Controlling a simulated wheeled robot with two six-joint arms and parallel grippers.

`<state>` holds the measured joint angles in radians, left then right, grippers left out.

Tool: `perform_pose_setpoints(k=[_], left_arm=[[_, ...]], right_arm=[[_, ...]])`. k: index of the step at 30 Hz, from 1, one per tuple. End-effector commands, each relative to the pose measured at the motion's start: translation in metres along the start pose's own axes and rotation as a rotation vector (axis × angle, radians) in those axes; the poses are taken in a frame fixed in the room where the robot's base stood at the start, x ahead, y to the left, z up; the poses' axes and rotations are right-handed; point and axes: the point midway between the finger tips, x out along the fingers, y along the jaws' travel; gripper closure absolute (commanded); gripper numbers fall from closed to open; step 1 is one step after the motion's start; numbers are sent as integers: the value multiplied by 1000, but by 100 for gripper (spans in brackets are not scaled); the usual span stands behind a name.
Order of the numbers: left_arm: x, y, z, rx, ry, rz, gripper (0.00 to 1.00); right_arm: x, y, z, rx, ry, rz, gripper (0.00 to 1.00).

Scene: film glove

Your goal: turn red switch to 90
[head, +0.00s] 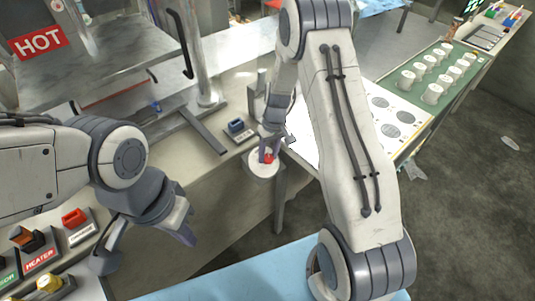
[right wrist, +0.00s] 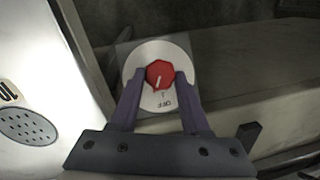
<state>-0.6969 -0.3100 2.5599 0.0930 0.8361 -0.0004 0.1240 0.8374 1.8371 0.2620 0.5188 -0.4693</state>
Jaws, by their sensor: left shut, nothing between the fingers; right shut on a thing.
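In the right wrist view the pointer runs down and slightly left, toward the OFF side. In the head view the red switch (head: 268,158) sits on the counter's front edge, partly covered by my gripper. My right gripper (right wrist: 160,80) is shut on the red switch, one finger on each side. My left gripper (head: 147,245) is at the lower left, shut and empty, well away from the switch.
A blue switch (head: 236,126) stands on the counter just behind the dial. A red rocker switch (head: 74,218) and a HEATER switch (head: 27,239) are at lower left. A HOT-marked metal press (head: 100,55) rises at the back left. White cups (head: 432,93) stand on a green mat at right.

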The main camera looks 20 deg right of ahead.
Motion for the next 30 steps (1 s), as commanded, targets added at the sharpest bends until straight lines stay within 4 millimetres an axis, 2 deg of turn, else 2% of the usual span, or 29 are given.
perform_pose_setpoints(k=[30], left_arm=[[70,-5,4,0,0,0,100]], right_arm=[[4,10,3,799,3,-450,100]])
